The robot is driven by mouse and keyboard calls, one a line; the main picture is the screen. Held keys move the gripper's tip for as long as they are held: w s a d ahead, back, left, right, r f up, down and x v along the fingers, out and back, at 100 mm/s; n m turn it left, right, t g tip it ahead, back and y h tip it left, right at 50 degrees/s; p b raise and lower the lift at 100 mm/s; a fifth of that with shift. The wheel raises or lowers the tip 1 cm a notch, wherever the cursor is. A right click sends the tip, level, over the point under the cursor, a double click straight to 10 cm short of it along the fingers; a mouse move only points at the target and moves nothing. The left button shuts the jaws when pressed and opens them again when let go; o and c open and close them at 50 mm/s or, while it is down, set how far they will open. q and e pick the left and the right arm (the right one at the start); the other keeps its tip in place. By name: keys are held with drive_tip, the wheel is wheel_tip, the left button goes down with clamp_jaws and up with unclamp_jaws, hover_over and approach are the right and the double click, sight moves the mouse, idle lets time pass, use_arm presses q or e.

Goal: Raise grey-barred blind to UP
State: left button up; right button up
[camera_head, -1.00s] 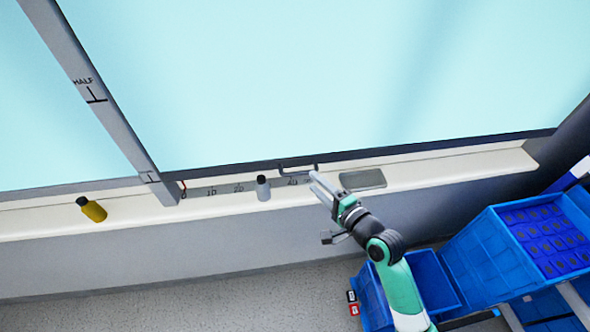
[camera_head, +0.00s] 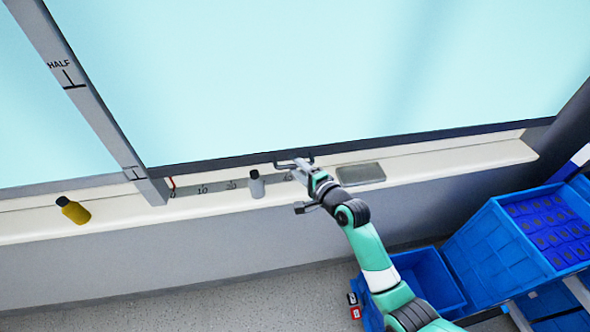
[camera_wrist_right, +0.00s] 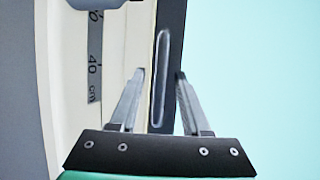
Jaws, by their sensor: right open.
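The blind (camera_head: 330,75) is a large pale cyan panel with a dark grey bottom bar (camera_head: 420,137), low over the sill. A metal handle (camera_head: 292,160) sits on the bar; in the right wrist view the handle (camera_wrist_right: 161,80) lies lengthwise along the dark bar (camera_wrist_right: 171,50). My right gripper (camera_head: 300,163) is at the handle. In the right wrist view my right gripper (camera_wrist_right: 160,80) is open, with one finger on each side of the bar and handle. Whether the fingers touch it I cannot tell. The post at left carries a HALF mark (camera_head: 68,76). My left gripper is not in view.
Blue crates (camera_head: 510,250) stand at the lower right.

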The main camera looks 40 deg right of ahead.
drive_tip(key=shift+w+f, duration=0.1)
drive_tip(key=shift+w, duration=0.25)
clamp_jaws()
idle(1.2)
